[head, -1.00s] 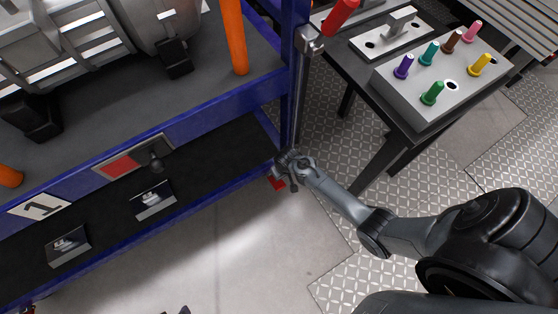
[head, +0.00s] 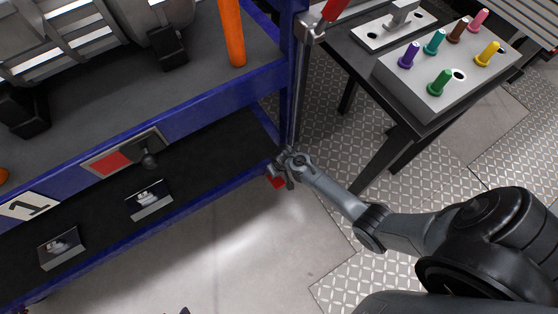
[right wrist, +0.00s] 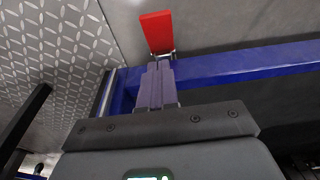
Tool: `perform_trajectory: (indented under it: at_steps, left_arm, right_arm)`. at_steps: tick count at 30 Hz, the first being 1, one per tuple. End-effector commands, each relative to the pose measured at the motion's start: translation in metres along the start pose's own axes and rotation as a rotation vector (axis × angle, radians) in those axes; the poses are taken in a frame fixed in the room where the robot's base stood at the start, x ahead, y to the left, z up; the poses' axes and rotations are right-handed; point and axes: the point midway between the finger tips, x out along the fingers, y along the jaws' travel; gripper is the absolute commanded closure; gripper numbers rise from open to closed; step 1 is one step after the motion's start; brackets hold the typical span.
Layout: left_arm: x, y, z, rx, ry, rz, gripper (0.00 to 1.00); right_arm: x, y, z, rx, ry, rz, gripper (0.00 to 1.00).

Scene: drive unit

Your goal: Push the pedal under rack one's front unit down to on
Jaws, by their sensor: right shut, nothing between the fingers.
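The red pedal (head: 277,182) sticks out below the blue lower beam at the right front corner of rack one. In the right wrist view the pedal (right wrist: 157,32) lies just beyond my fingertips, with a small metal bracket at its near end. My right gripper (head: 279,167) is shut and empty, close above the pedal. Its fingers (right wrist: 157,82) point at the pedal's near end; I cannot tell whether they touch it. Whether the pedal is up or down is not clear. A dark tip at the bottom edge, perhaps my left gripper (head: 186,310), barely shows.
The rack's blue beam (head: 215,186) and a metal post (head: 301,90) stand close to my right gripper. A plate with a "1" (head: 29,207) marks the rack. A table with a peg block (head: 430,100) stands at the right. The floor (head: 235,250) in front is clear.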

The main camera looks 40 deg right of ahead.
Motion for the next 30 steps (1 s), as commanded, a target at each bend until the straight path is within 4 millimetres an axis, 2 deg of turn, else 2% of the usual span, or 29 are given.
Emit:
perform_trajectory:
  at_steps: [1,6,13,15,21,30]
  left_arm:
    - [0.013,0.000,0.004,0.000,0.000,0.000,0.57]
    - [0.036,0.001,0.011,0.000,-0.001,0.000,0.57]
    - [0.063,0.002,0.020,0.000,-0.002,0.000,0.57]
    - [0.069,0.002,0.022,0.000,-0.002,0.000,0.57]
    - [0.081,0.003,0.026,0.000,-0.002,0.000,0.57]
    - [0.084,0.003,0.027,0.000,-0.002,0.000,0.57]
  right_arm:
    - [0.015,0.000,0.001,0.000,-0.001,0.000,1.00]
    - [0.047,0.000,0.001,-0.001,-0.001,0.000,1.00]
    - [0.083,0.000,0.001,0.000,0.000,0.000,1.00]
    - [0.091,0.000,0.007,-0.001,-0.001,0.000,1.00]
    - [0.105,0.000,0.014,0.000,0.002,0.000,1.00]
    - [0.110,0.000,0.018,0.000,0.001,0.000,1.00]
